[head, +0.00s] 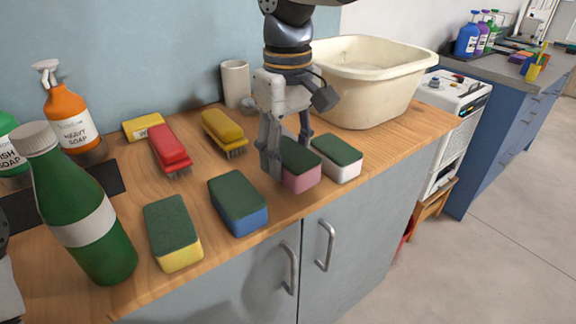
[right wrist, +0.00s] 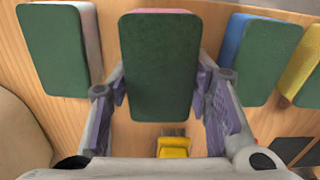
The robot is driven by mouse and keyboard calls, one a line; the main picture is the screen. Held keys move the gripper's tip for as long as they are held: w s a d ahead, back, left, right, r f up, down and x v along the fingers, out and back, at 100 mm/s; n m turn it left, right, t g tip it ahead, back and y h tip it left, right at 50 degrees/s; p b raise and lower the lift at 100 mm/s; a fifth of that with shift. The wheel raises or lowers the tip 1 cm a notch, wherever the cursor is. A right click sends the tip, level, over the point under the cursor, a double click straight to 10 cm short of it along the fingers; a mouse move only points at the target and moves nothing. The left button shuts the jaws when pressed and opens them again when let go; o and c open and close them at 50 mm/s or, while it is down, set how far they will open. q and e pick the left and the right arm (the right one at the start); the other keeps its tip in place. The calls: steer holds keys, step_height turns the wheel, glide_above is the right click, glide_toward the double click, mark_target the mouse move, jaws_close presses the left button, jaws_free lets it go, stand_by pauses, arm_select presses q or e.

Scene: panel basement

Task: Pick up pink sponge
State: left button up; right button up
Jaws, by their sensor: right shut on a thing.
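The pink sponge (head: 301,174) has a dark green top and stands on the wooden counter near its front edge, between the blue and white sponges. My right gripper (head: 288,170) comes down from above and is shut on it, a finger on each side. In the right wrist view, the pink sponge (right wrist: 160,65) fills the space between the fingers, its green side facing the camera. I cannot tell any gap between sponge and counter. At the left edge of the head view a sliver of my body shows, but my left gripper does not.
A white sponge (head: 337,160) stands close on the right; blue (head: 238,210) and yellow (head: 173,241) sponges lie left. Red (head: 169,148) and yellow (head: 222,130) brushes lie behind. A cream basin (head: 372,85) stands at the back right, a green bottle (head: 88,222) at the left.

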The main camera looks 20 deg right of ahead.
steer(key=s+a+r, duration=0.7)
steer(key=s+r, duration=0.3)
steer(key=s, duration=0.2)
steer(key=shift+a+p, duration=0.15)
steer(key=shift+p, duration=0.25)
